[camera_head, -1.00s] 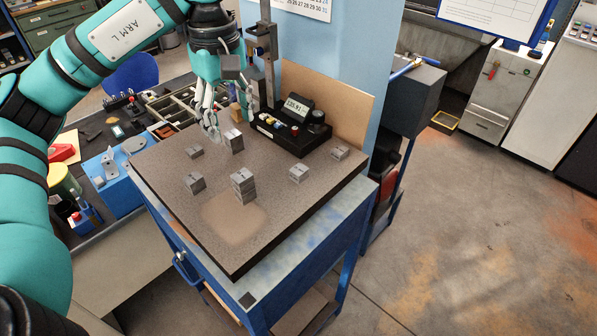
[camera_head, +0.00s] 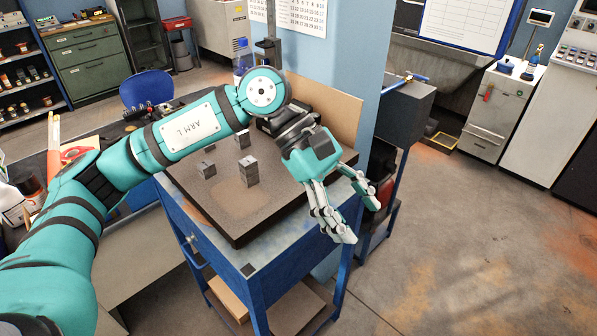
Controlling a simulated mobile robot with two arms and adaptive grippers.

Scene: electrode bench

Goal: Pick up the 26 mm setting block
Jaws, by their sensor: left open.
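Several grey setting blocks stand on the dark surface plate (camera_head: 200,206). A tall block (camera_head: 249,173) stands near the middle, with a shorter block (camera_head: 206,169) to its left. Another block (camera_head: 243,139) stands behind them, partly seen. I cannot read any size marks, so I cannot tell which is the 26 mm block. My left gripper (camera_head: 358,222) is open and empty. My left arm and hand hide the plate's right part. My right gripper is not in view.
The plate lies on a blue bench (camera_head: 262,262) with a drawer. A black device behind the plate is mostly hidden by my arm. A wall calendar (camera_head: 302,14) hangs behind. A dark cabinet (camera_head: 402,112) stands to the right. Floor at the right is clear.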

